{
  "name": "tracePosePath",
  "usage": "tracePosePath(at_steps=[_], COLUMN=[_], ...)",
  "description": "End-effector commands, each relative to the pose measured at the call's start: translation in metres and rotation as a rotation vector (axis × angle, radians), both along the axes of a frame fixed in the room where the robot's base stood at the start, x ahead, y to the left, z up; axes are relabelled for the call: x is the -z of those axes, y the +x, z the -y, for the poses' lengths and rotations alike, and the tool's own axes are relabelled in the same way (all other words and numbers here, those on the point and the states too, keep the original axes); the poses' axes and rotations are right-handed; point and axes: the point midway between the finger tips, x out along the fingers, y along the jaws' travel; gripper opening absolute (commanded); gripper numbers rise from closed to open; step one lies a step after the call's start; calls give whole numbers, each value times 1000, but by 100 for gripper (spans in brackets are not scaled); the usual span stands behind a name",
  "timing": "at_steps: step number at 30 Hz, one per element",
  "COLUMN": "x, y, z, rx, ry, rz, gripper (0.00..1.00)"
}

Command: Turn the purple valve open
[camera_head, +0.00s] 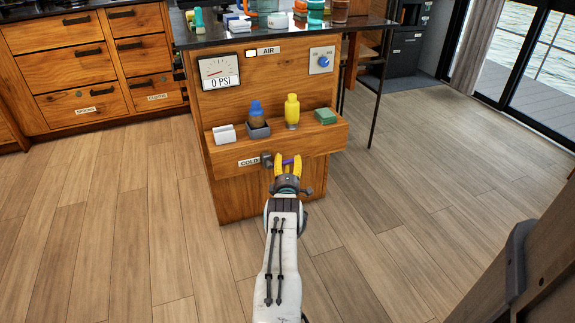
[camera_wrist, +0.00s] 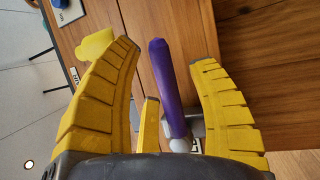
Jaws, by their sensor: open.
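The purple valve (camera_wrist: 168,85) shows in the wrist view as a long purple lever between my yellow fingers. Its lower end meets a light grey fitting (camera_wrist: 185,143). In the head view only a small purple piece (camera_head: 288,162) shows, beside the COLD label on the front of the wooden counter. My gripper (camera_head: 288,158) is open around the lever, and its fingers also fill the wrist view (camera_wrist: 166,55). Gaps show between the lever and both large fingers. A shorter yellow finger (camera_wrist: 149,122) is close to the lever; whether it touches is unclear.
Above are a gauge reading 0 PSI (camera_head: 220,71) and a blue knob (camera_head: 325,61). The floor (camera_head: 130,230) around is clear.

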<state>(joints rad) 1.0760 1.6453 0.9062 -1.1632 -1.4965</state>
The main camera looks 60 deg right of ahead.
Motion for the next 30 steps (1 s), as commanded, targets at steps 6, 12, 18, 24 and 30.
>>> tracePosePath(at_steps=[6, 12, 18, 24, 30], x=[-1, -1, -1, -1, -1], y=[3, 3, 3, 3, 3], z=[6, 6, 6, 6, 6], rx=[0, 0, 0, 0, 0], ry=[1, 2, 2, 2, 2], rz=[0, -1, -1, -1, -1], gripper=[54, 54, 48, 31, 13])
